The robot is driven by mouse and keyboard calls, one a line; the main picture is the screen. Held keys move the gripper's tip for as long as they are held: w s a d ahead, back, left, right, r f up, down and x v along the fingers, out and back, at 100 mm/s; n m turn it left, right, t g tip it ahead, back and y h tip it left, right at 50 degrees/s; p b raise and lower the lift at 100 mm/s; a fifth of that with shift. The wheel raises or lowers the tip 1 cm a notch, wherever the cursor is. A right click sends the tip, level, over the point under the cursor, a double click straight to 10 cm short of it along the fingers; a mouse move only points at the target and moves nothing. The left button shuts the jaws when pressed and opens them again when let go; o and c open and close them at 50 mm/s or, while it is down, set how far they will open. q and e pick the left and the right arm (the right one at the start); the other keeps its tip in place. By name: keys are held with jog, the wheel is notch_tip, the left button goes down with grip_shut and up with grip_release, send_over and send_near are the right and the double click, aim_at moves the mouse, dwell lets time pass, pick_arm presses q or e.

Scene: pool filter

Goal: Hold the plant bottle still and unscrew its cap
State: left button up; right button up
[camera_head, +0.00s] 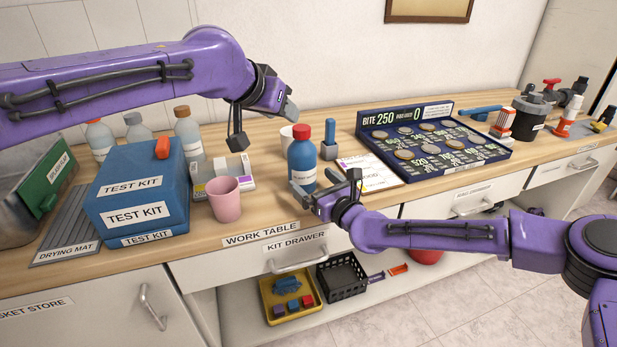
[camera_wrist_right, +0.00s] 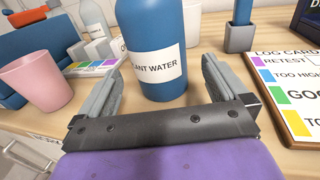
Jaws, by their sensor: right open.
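The plant bottle (camera_head: 302,168) is blue with a red cap (camera_head: 303,132) and stands upright on the work table. In the right wrist view its white label reads "...ANT WATER" on the bottle (camera_wrist_right: 152,40). My right gripper (camera_head: 306,194) is low in front of the bottle, open. In the wrist view its two fingers (camera_wrist_right: 160,80) show one on each side of the lower bottle, with nothing clamped. My left gripper (camera_head: 288,108) hangs above and just left of the cap, apart from it. Its fingers show edge-on, so its opening is hidden.
A pink cup (camera_head: 225,199) and blue test kit box (camera_head: 137,192) stand left of the bottle. A white cup (camera_head: 287,136) is close behind it. A log card (camera_head: 368,169), a small grey holder (camera_head: 329,151) and a coin board (camera_head: 430,146) are to the right.

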jog(key=x, duration=0.5)
jog(key=c, duration=1.1)
